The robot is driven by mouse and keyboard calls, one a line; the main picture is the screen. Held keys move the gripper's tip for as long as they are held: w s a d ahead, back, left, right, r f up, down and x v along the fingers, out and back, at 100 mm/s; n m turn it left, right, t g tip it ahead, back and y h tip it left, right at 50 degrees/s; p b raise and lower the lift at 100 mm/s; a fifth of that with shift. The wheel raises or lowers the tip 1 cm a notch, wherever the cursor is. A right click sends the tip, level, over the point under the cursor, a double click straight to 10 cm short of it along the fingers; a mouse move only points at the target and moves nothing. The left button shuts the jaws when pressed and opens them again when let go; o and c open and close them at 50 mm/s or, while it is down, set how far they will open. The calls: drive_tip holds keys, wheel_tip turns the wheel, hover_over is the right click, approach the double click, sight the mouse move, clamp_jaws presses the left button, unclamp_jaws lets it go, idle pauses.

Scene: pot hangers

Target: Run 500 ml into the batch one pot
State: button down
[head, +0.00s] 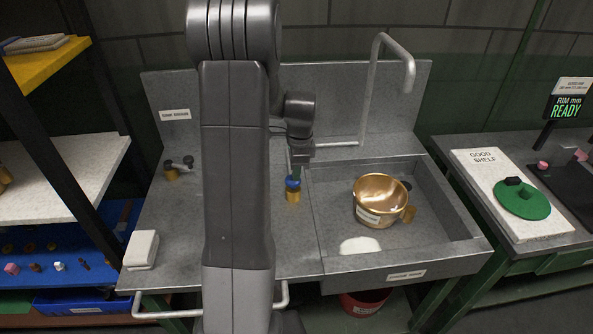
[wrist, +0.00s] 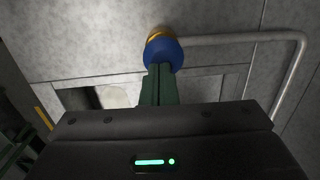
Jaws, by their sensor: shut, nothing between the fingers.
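A brass pot (head: 369,214) with a pale label on its side stands upright in the sink basin (head: 440,215); the label is too small to read. The grey spout (head: 372,90) rises behind the basin and bends over to the right; no water stream shows. A blue knob on a brass base (head: 293,194) stands on the counter left of the basin. The knob also shows in the wrist view (wrist: 163,50). My gripper (head: 296,173) is shut and empty, its green fingertips (wrist: 159,72) at the blue knob, touching or just short of it; I cannot tell which.
A dark-handled brass fitting (head: 172,173) and a white block (head: 142,249) are on the left counter. A good shelf board (head: 477,178) with a green lid (head: 523,200) lies right, below a READY display (head: 566,108). A rail (head: 160,315) runs along the front.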

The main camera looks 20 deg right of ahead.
wheel_tip(320, 180, down, 2)
drive_tip(key=shift+f+b, duration=0.25)
drive_tip(key=shift+b, duration=0.45)
drive_tip(key=shift+s+r, duration=0.1)
drive_tip(key=shift+s, duration=0.05)
drive_tip(key=shift+s+a+f, duration=0.1)
drive_tip(key=shift+a+f, duration=0.05)
drive_tip(key=shift+f, duration=0.1)
idle(1.1)
wheel_tip(320, 180, up, 14)
drive_tip(key=shift+d+r+b, duration=0.25)
drive_tip(key=shift+d+b, duration=0.2)
idle(0.6)
